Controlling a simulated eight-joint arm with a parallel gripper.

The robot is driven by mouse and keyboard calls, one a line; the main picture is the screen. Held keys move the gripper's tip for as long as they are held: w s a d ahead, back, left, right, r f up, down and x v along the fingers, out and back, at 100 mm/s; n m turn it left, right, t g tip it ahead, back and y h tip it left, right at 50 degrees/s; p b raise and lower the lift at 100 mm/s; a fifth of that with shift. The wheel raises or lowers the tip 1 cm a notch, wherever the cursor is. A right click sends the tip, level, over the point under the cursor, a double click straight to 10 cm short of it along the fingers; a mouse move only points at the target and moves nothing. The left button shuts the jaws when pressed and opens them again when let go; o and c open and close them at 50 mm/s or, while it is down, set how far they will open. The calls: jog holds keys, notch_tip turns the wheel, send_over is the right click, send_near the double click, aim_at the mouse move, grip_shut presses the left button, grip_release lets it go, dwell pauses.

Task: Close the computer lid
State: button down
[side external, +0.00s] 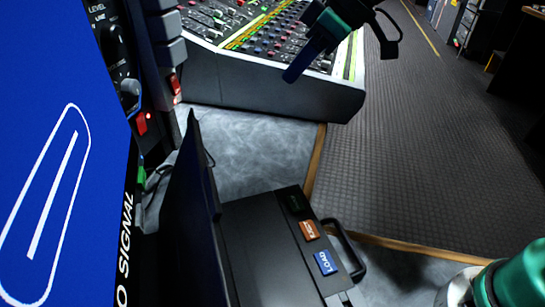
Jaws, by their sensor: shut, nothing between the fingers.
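The black computer (262,240) sits on the grey worktop, with a green, an orange and a blue button on its base and a carry handle at its right side. Its dark lid (188,200) stands open and nearly upright along the left of the base, seen almost edge-on. The bottom of the computer is cut off by the frame. My gripper (290,76) is at the top, in front of the mixing console in the picture, well above and apart from the computer and lid. Its fingers are shut and hold nothing.
A mixing console (270,85) stands behind the computer. A blue screen (55,160) reading "NO SIGNAL" and a rack with red-lit switches (142,122) crowd the left. Bare worktop (255,150) lies between computer and console. The dark ribbed floor (400,150) is clear at right.

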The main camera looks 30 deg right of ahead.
aim_at(192, 111)
jog(key=w+a+r+n+g+y, duration=0.1)
jog(key=w+a+r+n+y, duration=0.1)
jog(key=a+n, duration=0.25)
jog(key=w+a+r+n+g+y, duration=0.2)
jog(key=a+r+n, duration=0.1)
jog(key=a, duration=0.3)
jog(key=a+f, duration=0.1)
jog(key=f, duration=0.1)
jog(key=w+a+f, duration=0.1)
jog(key=f, duration=0.2)
jog(key=a+f, duration=0.2)
jog(key=f, duration=0.1)
jog(key=shift+w+f, duration=0.15)
jog(key=shift+f, duration=0.1)
jog(key=shift+d+f, duration=0.2)
jog(key=shift+d, duration=0.1)
jog(key=shift+d, duration=0.1)
